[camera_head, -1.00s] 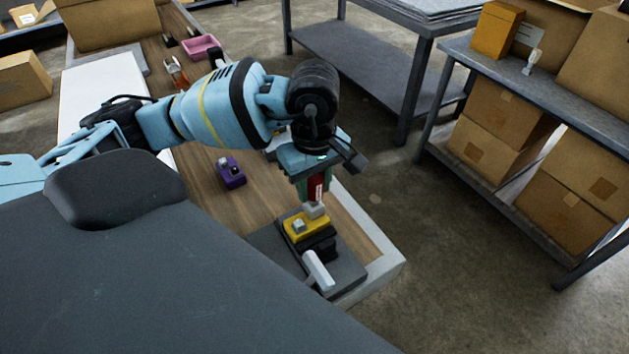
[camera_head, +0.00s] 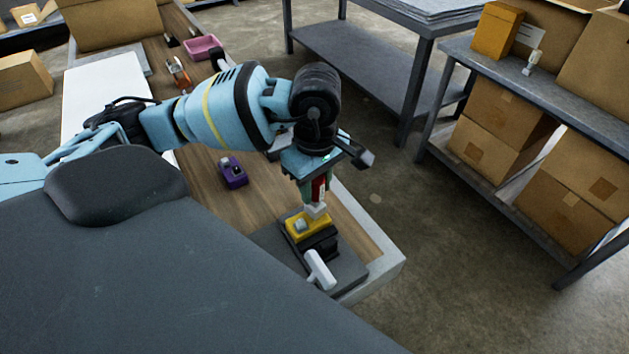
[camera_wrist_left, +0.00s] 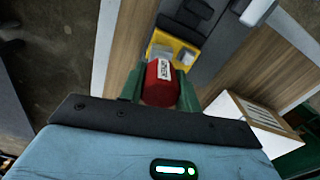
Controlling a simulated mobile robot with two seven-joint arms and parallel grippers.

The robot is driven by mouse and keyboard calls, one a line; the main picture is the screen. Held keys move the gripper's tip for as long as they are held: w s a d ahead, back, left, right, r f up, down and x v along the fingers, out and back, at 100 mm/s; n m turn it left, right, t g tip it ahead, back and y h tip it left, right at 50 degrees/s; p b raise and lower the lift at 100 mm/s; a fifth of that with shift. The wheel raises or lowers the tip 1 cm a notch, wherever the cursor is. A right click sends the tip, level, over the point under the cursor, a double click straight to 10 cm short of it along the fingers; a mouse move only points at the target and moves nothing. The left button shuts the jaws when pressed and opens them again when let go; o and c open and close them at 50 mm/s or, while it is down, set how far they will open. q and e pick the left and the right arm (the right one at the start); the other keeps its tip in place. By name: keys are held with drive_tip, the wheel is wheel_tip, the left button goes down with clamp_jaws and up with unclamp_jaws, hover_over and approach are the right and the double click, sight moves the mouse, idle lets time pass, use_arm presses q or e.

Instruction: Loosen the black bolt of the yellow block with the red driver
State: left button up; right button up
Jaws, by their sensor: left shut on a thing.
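The yellow block (camera_head: 301,231) is held in a dark vise on a grey plate at the near right end of the bench. It also shows in the left wrist view (camera_wrist_left: 187,43). My left gripper (camera_head: 314,188) is shut on the red driver (camera_head: 319,188), which points down over the block. In the left wrist view the red handle (camera_wrist_left: 160,84) sits between green fingers. The driver's lower end meets the block's top or is just above it; I cannot tell which. The black bolt is not visible; the driver hides that spot. My right gripper is not in view.
A white vise handle (camera_head: 320,270) sticks up in front of the block. A purple block (camera_head: 232,172) lies on the bench to the left. A pink tray (camera_head: 202,47) stands farther back. Shelves with cardboard boxes (camera_head: 487,142) are at right, beyond open floor.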

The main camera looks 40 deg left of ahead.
use_arm(q)
drive_tip(key=shift+n, duration=0.7)
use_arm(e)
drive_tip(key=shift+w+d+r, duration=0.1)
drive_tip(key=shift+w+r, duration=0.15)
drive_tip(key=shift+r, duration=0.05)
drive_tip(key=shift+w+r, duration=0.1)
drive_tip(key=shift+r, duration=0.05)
use_arm(q)
drive_tip(key=shift+n+p, duration=0.45)
drive_tip(key=shift+n, duration=0.45)
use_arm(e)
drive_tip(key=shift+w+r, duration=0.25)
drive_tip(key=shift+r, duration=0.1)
use_arm(q)
drive_tip(key=shift+n, duration=0.3)
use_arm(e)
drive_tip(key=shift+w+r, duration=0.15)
use_arm(q)
drive_tip(key=shift+n+p, duration=0.3)
drive_tip(key=shift+n, duration=0.2)
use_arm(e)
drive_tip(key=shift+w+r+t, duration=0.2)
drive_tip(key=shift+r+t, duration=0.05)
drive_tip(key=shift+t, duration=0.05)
